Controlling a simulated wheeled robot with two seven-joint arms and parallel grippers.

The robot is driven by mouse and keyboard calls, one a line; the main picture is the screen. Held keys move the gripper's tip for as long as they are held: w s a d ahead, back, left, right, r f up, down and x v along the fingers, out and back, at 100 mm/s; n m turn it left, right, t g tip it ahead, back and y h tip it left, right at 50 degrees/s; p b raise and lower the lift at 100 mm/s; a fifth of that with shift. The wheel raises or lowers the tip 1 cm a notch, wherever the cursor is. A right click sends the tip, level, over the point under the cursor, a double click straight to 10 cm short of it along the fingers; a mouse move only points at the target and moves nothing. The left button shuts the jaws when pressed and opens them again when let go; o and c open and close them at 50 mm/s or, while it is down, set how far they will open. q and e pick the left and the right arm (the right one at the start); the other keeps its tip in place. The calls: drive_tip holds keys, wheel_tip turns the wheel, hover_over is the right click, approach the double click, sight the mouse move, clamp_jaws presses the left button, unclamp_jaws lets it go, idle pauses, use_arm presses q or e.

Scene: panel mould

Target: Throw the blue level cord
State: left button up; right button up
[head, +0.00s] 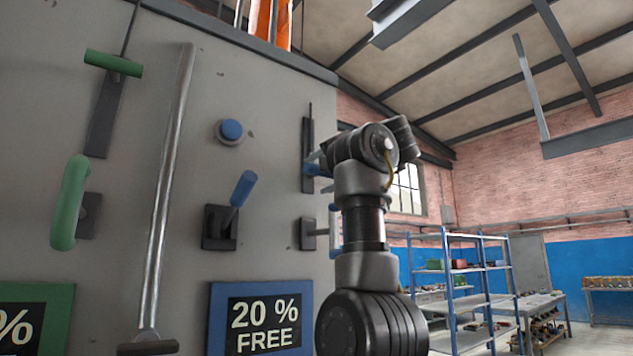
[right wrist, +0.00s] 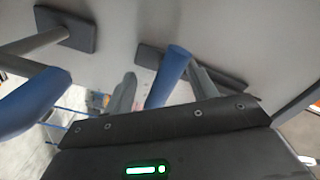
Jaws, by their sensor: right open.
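The blue level cord's handle (head: 314,171) shows as a small blue piece at the right side of the grey panel, in front of a dark upright plate (head: 307,140) with a thin cord above it. My right gripper (head: 321,165) is at this handle, seen edge-on and partly hidden by my wrist. In the right wrist view the blue handle (right wrist: 168,75) stands between the two grey fingers of my right gripper (right wrist: 163,90). The fingers are open, one on each side of it; whether either touches it I cannot tell. My left gripper is not in view.
The panel (head: 200,120) also carries a blue lever (head: 243,188), a blue button (head: 231,130), a long metal bar (head: 168,190), a green T-handle (head: 113,63) and a green grip (head: 70,203). Another blue grip (right wrist: 35,102) is close to my right gripper. Shelves (head: 470,270) stand far right.

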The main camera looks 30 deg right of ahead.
sight(323, 175)
drive_tip(key=s+b, duration=0.2)
drive_tip(key=s, duration=0.1)
drive_tip(key=s+b, duration=0.1)
drive_tip(key=s, duration=0.1)
drive_tip(key=shift+s+d+f, duration=0.1)
drive_tip(key=shift+s+f, duration=0.1)
drive_tip(key=shift+f, duration=0.1)
drive_tip(key=s+b, duration=0.1)
drive_tip(key=s, duration=0.2)
drive_tip(key=shift+r, duration=0.15)
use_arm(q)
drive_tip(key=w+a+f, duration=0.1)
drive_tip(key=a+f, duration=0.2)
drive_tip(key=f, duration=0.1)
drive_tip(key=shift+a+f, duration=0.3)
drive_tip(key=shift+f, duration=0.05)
use_arm(e)
drive_tip(key=shift+r, duration=0.1)
